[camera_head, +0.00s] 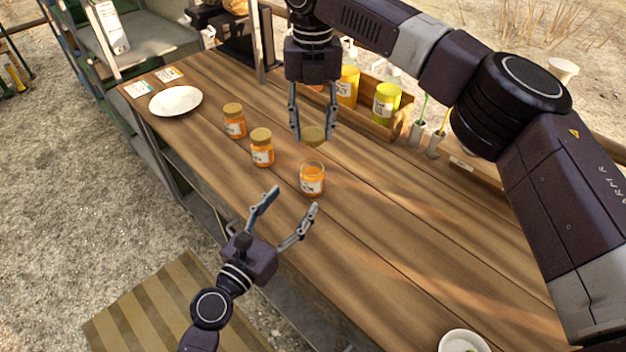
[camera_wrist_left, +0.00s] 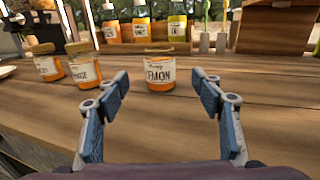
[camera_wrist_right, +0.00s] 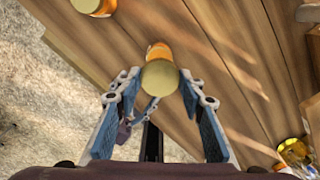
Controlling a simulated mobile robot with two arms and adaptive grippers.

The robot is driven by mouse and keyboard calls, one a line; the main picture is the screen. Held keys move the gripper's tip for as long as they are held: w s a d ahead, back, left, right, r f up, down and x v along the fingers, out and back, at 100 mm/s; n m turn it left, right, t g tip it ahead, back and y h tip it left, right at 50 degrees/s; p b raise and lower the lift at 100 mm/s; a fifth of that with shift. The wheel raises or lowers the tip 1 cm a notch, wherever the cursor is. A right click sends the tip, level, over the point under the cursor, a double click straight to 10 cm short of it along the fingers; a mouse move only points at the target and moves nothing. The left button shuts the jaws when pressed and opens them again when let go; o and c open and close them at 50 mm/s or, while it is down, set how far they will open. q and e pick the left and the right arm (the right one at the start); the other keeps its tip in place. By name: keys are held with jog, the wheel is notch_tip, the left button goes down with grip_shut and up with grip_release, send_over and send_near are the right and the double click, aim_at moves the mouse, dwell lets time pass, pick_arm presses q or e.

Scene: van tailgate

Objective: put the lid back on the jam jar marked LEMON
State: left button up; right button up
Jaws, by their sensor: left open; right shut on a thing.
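The jam jar marked LEMON (camera_wrist_left: 159,72) stands upright and uncapped on the wooden table; it also shows in the head view (camera_head: 312,182). My right gripper (camera_head: 314,138) is shut on the gold lid (camera_head: 313,133), holding it above the table, a little behind the jar in the head view. In the right wrist view the lid (camera_wrist_right: 160,77) sits between the fingertips and partly hides the jar (camera_wrist_right: 159,51). My left gripper (camera_head: 296,200) is open and empty at the table's front edge, its fingers pointing towards the jar without touching it.
Two lidded jam jars (camera_head: 262,150) (camera_head: 235,123) stand left of the LEMON jar. A white plate (camera_head: 176,101) lies at the far left. A white bowl (camera_head: 462,342) is at the front right. The table's middle right is clear.

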aim_at(317, 168)
pick_arm(q)
jog(key=x, duration=1)
jog(key=shift+w+d, duration=0.1)
jog(key=shift+w, duration=0.15)
grip_shut()
pick_arm(e)
jog(key=shift+f, duration=2.45)
